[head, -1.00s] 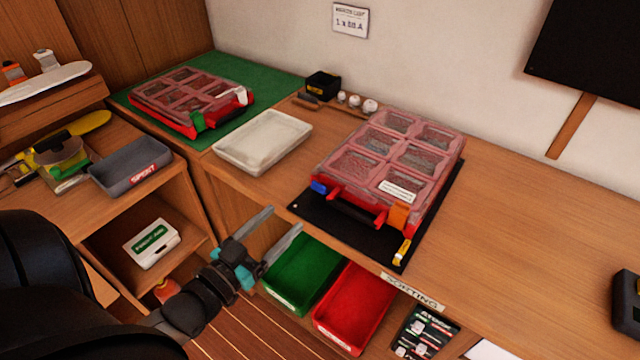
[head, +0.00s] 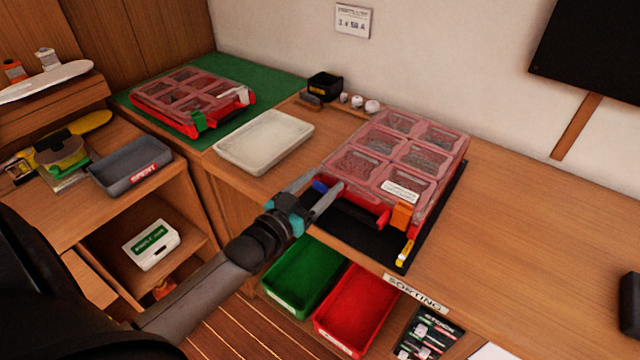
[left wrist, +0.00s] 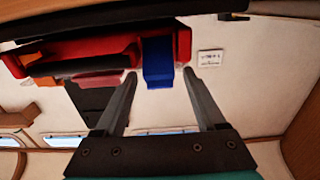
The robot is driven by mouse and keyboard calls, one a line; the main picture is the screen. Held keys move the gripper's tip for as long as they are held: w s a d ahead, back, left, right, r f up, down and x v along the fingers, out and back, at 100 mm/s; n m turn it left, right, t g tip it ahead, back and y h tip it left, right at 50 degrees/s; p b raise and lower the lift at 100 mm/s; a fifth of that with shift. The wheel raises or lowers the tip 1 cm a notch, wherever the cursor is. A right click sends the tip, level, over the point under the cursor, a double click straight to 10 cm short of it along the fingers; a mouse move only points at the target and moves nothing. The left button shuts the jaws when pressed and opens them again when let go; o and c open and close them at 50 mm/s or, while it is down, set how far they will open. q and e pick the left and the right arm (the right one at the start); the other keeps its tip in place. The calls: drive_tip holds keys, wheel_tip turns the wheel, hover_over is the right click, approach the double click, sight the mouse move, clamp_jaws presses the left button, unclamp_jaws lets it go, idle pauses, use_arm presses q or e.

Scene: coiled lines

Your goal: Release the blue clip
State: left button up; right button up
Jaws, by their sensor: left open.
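The blue clip (head: 319,186) is on the front left corner of the red case (head: 368,211) with clear compartment lids. The case lies on a black mat (head: 340,229), and an orange clip (head: 402,215) is at its front right. My left gripper (head: 324,183) is at the blue clip, open, with one finger on each side. In the left wrist view the blue clip (left wrist: 157,62) shows between the two fingertips, apart from both as far as I can tell. The clip looks closed against the case edge. My right gripper is not in view.
A white tray (head: 222,153) stands left of the case. A second red case (head: 160,116) lies on a green mat (head: 285,78). Green (head: 272,297) and red (head: 337,340) bins sit below the front edge. The counter at right is mostly clear.

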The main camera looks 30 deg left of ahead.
use_arm(q)
drive_tip(key=shift+c, duration=0.4)
clamp_jaws()
